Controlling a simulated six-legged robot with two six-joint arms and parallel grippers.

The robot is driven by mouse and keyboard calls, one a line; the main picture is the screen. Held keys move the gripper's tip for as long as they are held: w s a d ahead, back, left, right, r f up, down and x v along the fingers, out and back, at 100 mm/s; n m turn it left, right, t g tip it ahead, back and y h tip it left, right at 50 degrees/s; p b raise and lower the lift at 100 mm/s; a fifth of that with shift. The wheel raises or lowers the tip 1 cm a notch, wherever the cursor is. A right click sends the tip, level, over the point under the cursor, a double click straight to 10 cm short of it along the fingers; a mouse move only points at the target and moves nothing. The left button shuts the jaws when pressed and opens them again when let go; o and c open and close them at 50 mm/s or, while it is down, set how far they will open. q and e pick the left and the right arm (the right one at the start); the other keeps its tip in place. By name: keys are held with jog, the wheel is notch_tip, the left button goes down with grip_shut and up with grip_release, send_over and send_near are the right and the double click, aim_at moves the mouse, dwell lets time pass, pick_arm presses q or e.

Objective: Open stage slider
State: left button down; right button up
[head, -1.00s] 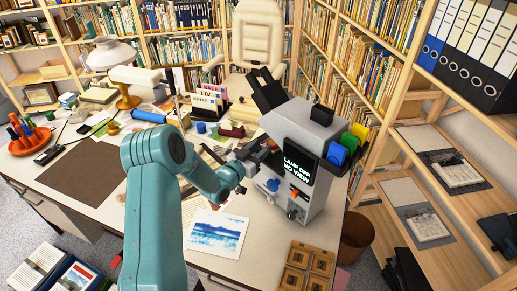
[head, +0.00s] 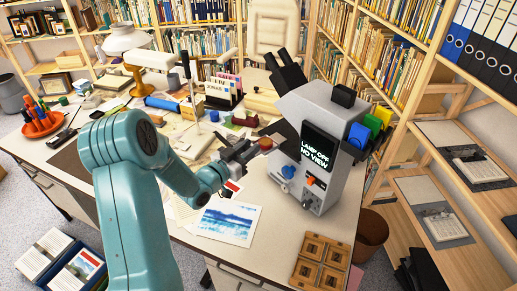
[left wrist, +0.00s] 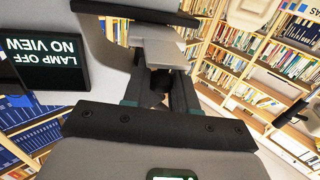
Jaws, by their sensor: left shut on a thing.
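A grey microscope (head: 318,150) stands upright on the desk, its dark screen (head: 317,157) reading "LAMP OFF NO VIEW". My left gripper (head: 262,146) is at the microscope's left side, at about stage height. In the left wrist view, its two dark fingers (left wrist: 160,92) are shut on a light grey block (left wrist: 160,48), which looks like the stage slider. The screen (left wrist: 45,62) shows upside down there. The contact between fingers and block is partly hidden, and I cannot tell how far out the slider stands. My right gripper is not in view.
A blue landscape print (head: 228,221) lies on the desk below my left gripper. A wooden slide tray (head: 320,261) is at the front edge. Papers and a desk lamp (head: 124,44) crowd the desk's left. Shelves (head: 440,185) stand close on the right.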

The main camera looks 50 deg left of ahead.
pick_arm(q)
jog(key=shift+s, duration=0.45)
jog(key=shift+w, duration=0.2)
jog(key=c, duration=1)
grip_release()
jog(key=shift+s, duration=0.45)
jog(key=s+b, duration=0.1)
jog(key=s, duration=0.4)
jog(key=s+d+b, duration=0.1)
jog(key=s, duration=0.4)
jog(key=s+b, duration=0.1)
jog(key=s, duration=0.4)
jog(key=shift+s+d, duration=0.25)
jog(key=shift+d, duration=0.15)
